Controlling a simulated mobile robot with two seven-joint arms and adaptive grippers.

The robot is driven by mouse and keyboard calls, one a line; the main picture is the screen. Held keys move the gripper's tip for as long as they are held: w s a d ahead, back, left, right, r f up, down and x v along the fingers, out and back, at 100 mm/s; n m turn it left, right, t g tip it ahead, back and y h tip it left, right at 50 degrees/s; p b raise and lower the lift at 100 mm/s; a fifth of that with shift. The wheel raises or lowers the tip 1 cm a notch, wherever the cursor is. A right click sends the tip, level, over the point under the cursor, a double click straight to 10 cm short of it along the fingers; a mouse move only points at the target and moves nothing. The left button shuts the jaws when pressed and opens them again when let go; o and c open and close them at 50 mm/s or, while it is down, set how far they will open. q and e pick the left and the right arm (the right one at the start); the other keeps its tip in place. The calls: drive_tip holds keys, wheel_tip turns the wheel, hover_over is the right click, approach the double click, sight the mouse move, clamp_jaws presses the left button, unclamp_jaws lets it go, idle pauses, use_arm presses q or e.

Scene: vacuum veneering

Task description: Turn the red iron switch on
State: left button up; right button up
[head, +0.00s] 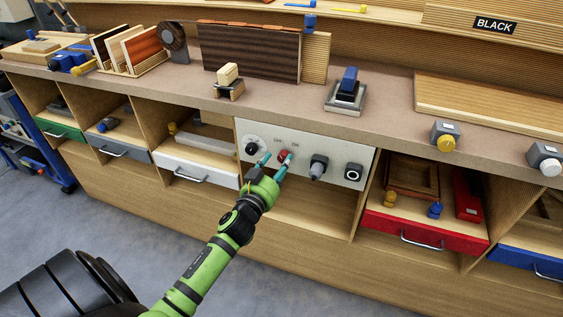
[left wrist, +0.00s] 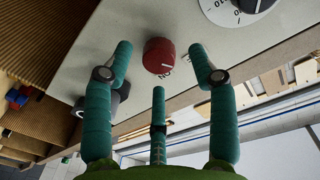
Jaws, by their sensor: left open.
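The red iron switch (head: 286,156) is a round red knob on the white control panel (head: 336,190), between "OFF" and "ON" labels. My left gripper (head: 277,160) is right in front of it, with teal fingers spread open around the knob. In the left wrist view the red knob (left wrist: 158,55) sits between the two upper fingertips of the left gripper (left wrist: 160,52), with a gap on each side. A third finger is below it. Part of an upside-down label shows beside the knob. My right gripper is not in view.
The workbench (head: 300,121) overhangs above. Open cubbies with coloured drawers lie either side, including a red drawer (head: 420,232).

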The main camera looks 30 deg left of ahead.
use_arm(q)
drive_tip(key=shift+w+a, duration=0.15)
drive_tip(key=shift+w, duration=0.8)
drive_tip(key=c, duration=0.9)
drive_tip(key=shift+c, duration=1.2)
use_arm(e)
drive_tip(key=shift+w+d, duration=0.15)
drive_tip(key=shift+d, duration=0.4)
